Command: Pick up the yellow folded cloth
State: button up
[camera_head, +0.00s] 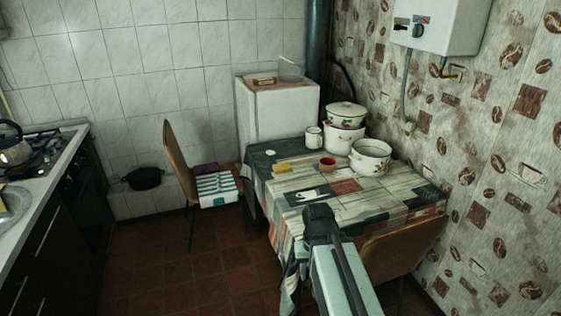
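A small yellow item (282,168), which looks like the folded cloth, lies on the patterned tablecloth of the table (345,205), toward its left back side. Nothing covers it. My gripper (318,213) is at the dark end of my arm, low in the picture over the table's near edge. It is apart from the cloth, nearer to me and a little to the right. Its fingers are too dark and foreshortened to show whether they are open or shut.
A reddish-brown cup (327,164), a white mug (314,140), an enamel pot (370,157) and stacked pots (345,128) stand behind and right of the cloth. Chairs (182,160) flank the table. The floor (190,265) left of the table is clear.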

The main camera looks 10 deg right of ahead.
aim_at(282, 167)
jog(key=u, duration=0.5)
jog(key=i, duration=1.25)
jog(key=u, duration=0.95)
jog(key=i, duration=1.95)
jog(key=z, duration=0.55)
